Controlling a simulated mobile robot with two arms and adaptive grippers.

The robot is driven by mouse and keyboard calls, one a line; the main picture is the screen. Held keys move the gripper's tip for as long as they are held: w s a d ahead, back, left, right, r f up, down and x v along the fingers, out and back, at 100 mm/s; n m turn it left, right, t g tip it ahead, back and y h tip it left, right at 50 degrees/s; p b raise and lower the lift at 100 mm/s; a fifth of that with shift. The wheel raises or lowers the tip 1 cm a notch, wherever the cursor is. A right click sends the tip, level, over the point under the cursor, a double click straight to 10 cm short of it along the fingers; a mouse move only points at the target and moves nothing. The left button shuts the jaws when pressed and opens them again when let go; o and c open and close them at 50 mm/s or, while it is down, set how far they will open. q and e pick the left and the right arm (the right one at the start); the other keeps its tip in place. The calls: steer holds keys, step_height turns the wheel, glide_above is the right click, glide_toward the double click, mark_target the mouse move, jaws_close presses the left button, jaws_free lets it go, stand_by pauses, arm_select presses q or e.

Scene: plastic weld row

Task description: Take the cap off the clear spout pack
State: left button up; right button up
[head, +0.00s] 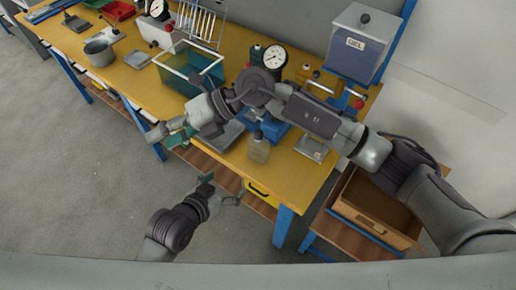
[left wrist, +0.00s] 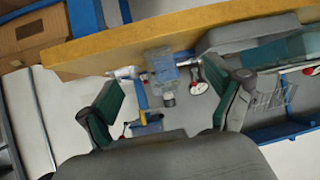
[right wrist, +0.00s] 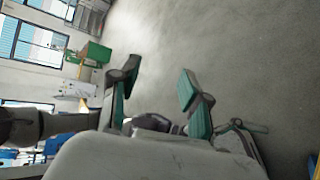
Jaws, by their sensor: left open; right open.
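The clear spout pack (head: 258,150) stands upright near the front edge of the yellow table, with its cap (head: 258,134) on top. In the left wrist view the pack (left wrist: 160,66) appears upside down, its cap (left wrist: 168,100) between the spread fingers in the picture. My left gripper (head: 224,189) is open and empty, in front of the table and apart from the pack. My right gripper (head: 162,136) is open and empty by the table's front edge, left of the pack; its wrist view (right wrist: 155,85) shows mostly floor between the fingers.
My right arm crosses above the table, behind the pack. A blue device with a dial gauge (head: 273,58) stands behind it. A grey tray (head: 311,148) lies right of the pack, a glass tank (head: 191,72) to the back left.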

mark_target(255, 155)
steer(key=w+d+f+t+h, duration=0.1)
steer(key=w+d+f+h, duration=0.1)
steer(key=w+d+h, duration=0.2)
steer(key=w+d+f+t+h, duration=0.1)
steer(key=w+d+h, duration=0.3)
steer(key=d, duration=0.4)
steer(key=w+d+f+t+h, duration=0.1)
steer(key=w+d+f+h, duration=0.1)
steer(key=w+d+h, duration=0.2)
steer(key=shift+d+f+t, duration=0.15)
steer(key=shift+d+f, duration=0.05)
steer(key=shift+d, duration=0.35)
steer(key=shift+d+f+t, duration=0.15)
steer(key=shift+d, duration=0.35)
steer(key=shift+d+r, duration=0.1)
steer(key=shift+d, duration=0.2)
arm_select(q)
steer(key=shift+m+t+h, duration=0.3)
steer(key=shift+t+h, duration=0.4)
steer(key=x, duration=0.5)
steer(key=r+x, duration=0.1)
steer(key=x, duration=0.5)
steer(key=d+x, duration=0.1)
steer(key=x, duration=0.4)
steer(key=shift+w+r, duration=0.25)
steer(key=shift+r, duration=0.05)
arm_select(e)
steer(key=shift+a, duration=0.1)
